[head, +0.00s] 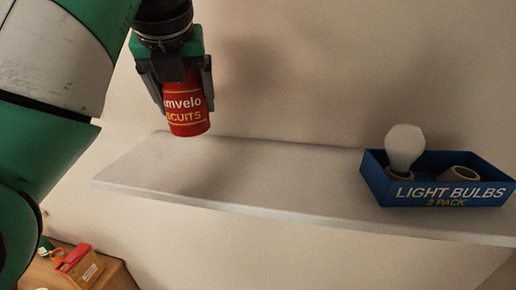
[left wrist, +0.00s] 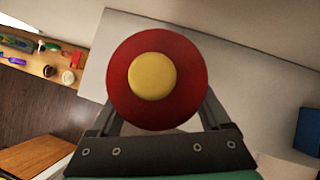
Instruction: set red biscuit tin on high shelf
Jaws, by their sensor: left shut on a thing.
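The red biscuit tin (head: 186,108) is a small upright cylinder with yellow and white lettering. My left gripper (head: 183,92) is shut on it from above and holds it over the left part of the high shelf (head: 270,165). My right gripper is not in view.
A blue light bulb box (head: 440,180) with a white bulb (head: 404,147) stands on the shelf's right part. The shelf's left and middle are clear. A lower wooden surface (head: 118,277) with a red and tan box (head: 82,265) is at bottom left.

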